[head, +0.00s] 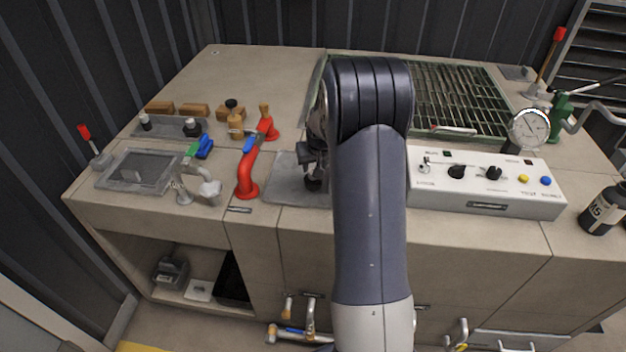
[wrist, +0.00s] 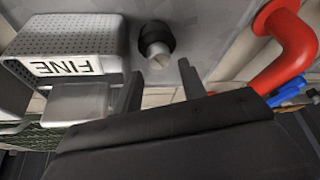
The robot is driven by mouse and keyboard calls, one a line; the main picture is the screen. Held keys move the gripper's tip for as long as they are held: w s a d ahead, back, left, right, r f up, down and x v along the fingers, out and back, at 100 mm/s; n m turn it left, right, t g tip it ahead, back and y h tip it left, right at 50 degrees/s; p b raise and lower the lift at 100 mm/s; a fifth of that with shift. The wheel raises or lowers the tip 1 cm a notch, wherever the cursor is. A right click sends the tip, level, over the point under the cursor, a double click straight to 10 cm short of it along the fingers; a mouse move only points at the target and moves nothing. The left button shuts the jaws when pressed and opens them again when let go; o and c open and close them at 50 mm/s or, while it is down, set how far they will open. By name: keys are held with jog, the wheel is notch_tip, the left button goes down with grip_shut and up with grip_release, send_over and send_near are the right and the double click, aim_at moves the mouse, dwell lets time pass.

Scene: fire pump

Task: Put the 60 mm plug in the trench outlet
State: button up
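A plug with a black ring and a grey metal stem (wrist: 157,44) stands on a grey surface, beyond and between my fingertips in the wrist view. Its size cannot be read. My gripper (wrist: 160,80) is open, its two fingers apart and nothing between them. In the head view my gripper (head: 311,158) hangs over a grey mat (head: 283,187), partly hidden by my arm. Two smaller-looking black and white plugs (head: 192,127) (head: 146,121) stand on a tray at the left. I cannot make out the trench outlet; a green-framed grating (head: 465,95) covers the area at the back right.
A red pipe (head: 246,172) stands just left of my gripper. A perforated box marked FINE (wrist: 75,58) is close to my left finger in the wrist view. A white control box (head: 485,190) and a gauge (head: 529,128) stand at the right.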

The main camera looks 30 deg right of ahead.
aim_at(313, 179)
jog(key=shift+p+x, duration=0.7)
jog(key=shift+x, duration=1.8)
jog(key=shift+d, duration=0.1)
grip_shut()
